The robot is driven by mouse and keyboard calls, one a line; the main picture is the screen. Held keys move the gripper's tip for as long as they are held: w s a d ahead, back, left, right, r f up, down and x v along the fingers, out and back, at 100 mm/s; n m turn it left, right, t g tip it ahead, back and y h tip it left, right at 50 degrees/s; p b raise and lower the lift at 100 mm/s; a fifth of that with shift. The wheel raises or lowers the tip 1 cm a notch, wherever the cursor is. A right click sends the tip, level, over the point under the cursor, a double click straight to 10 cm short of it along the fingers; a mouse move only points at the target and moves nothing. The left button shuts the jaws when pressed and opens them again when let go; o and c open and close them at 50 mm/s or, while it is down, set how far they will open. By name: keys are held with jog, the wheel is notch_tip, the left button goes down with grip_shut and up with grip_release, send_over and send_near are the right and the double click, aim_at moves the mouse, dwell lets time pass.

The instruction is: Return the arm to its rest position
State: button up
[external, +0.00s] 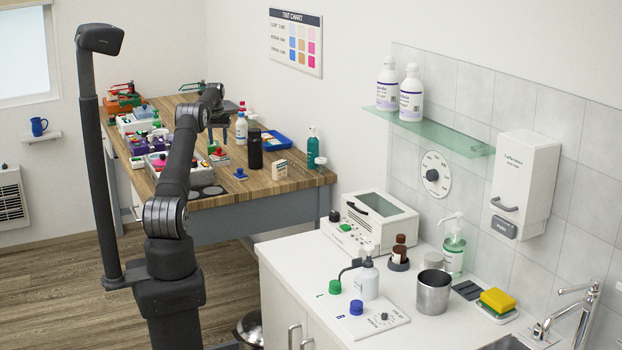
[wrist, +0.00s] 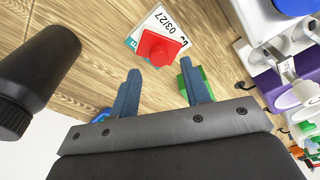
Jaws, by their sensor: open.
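My arm (external: 176,165) reaches from its base at the lower left over the wooden table, bent at the elbow. My gripper (external: 218,130) hangs over the table's middle, pointing down. In the wrist view my gripper (wrist: 162,78) has its two blue-grey fingers wide apart with nothing held between them. A red stamp-like block (wrist: 160,48) lies on a printed card marked 03/27 (wrist: 148,24), beyond the fingertips. A green block (wrist: 192,76) is partly hidden behind the right finger.
A black bottle (external: 255,149) stands close to my gripper; it also shows in the wrist view (wrist: 45,70). A white spray bottle (external: 241,129) and blue tray (external: 276,141) are nearby. Crowded bins, one purple (external: 147,141), fill the table's left side. A white counter (external: 285,262) stands front right.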

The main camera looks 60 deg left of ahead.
notch_tip(320, 180, down, 3)
jog(key=shift+r, duration=0.15)
notch_tip(320, 180, up, 12)
jog(key=d, duration=0.1)
jog(key=f, duration=0.8)
jog(key=a+f, duration=0.1)
jog(key=f, duration=0.2)
jog(key=shift+f, duration=0.4)
notch_tip(320, 180, up, 9)
jog(key=w+d+r+m, duration=0.2)
jog(key=w+d+r, duration=0.3)
jog(key=w+d, duration=0.4)
jog(key=s+d+f+m, duration=0.1)
jog(key=d+f, duration=0.1)
jog(key=d, duration=1.1)
jog(key=s+d+f+m, duration=0.1)
jog(key=d+f, duration=0.2)
jog(key=d, duration=1)
jog(key=shift+f+m, duration=0.2)
jog(key=shift+m, duration=0.2)
